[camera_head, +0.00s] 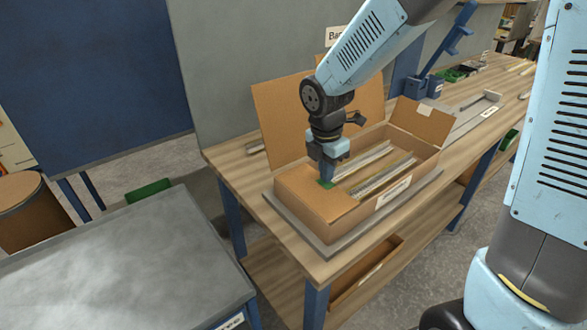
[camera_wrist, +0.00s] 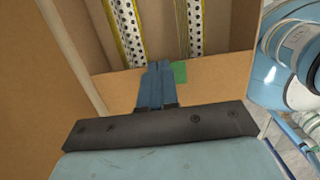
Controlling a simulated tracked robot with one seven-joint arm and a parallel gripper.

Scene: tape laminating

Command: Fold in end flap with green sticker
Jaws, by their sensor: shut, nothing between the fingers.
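An open cardboard carton (camera_head: 350,213) sits on a grey board on the wooden workbench. Its near-left end flap (camera_head: 305,192) lies folded inward over that end of the carton, roughly level; I cannot tell whether it is fully flat. The flap also shows in the wrist view (camera_wrist: 222,80). The green sticker (camera_head: 325,184) is at the flap's inner edge and shows beside my fingers in the wrist view (camera_wrist: 180,72). My gripper (camera_head: 328,178) is shut and empty, pointing down at that edge by the sticker. It seems to touch the flap. Fingertips appear in the wrist view (camera_wrist: 155,66).
Perforated metal strips (camera_wrist: 198,25) with yellow edges lie inside the carton. The opposite end flap (camera_head: 422,122) stands up with a pale sticker. Tall flaps (camera_head: 284,115) stand along the back side. A grey table (camera_head: 120,265) is at front left.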

